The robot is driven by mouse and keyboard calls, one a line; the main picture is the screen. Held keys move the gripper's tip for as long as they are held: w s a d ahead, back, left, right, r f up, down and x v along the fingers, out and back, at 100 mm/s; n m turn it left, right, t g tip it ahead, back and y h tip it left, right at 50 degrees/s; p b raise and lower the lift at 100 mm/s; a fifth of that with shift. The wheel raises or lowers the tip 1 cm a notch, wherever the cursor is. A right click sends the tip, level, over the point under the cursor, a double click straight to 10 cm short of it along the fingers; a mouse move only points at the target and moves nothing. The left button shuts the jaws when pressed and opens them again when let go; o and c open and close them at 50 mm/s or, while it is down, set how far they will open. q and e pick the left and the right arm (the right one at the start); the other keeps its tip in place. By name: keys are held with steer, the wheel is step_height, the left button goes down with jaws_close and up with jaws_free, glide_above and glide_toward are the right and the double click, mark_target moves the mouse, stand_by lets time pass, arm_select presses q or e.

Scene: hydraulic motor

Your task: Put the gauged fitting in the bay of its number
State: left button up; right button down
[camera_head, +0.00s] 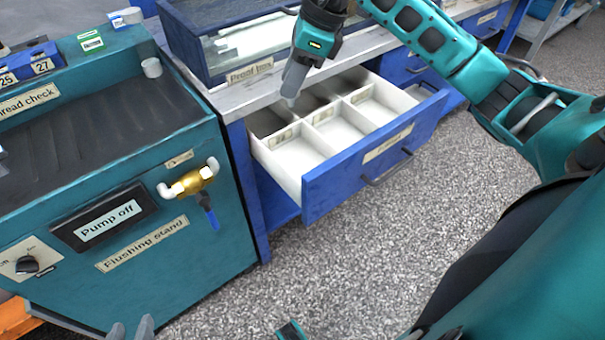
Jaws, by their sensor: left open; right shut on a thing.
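An open blue drawer (325,193) with white-walled compartments sticks out from under the bench. Small labels stand on its dividers, too small to read. My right gripper (290,100) points down over the drawer's left back part, close to the bench edge. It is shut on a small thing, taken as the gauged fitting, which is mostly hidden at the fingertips. No number on it can be read. My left gripper (132,331) is at the bottom edge of the view, open and empty, its fingertips apart, in front of the flushing stand.
The teal flushing stand (200,262) fills the left, with a brass valve (193,182) jutting from its side and a "Pump off" sign (108,218). A proof box (240,50) stands on the bench behind the drawer. Speckled floor in front is clear.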

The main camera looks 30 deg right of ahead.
steer(key=d+m+t+h, duration=0.1)
steer(key=d+m, duration=0.2)
steer(key=m, duration=0.1)
steer(key=b, duration=0.6)
glide_above(304, 170)
step_height(304, 170, down, 20)
steer(key=shift+f, duration=0.25)
steer(key=shift+d, duration=0.1)
steer(key=shift+f, duration=0.15)
steer(key=c, duration=0.8)
jaws_free()
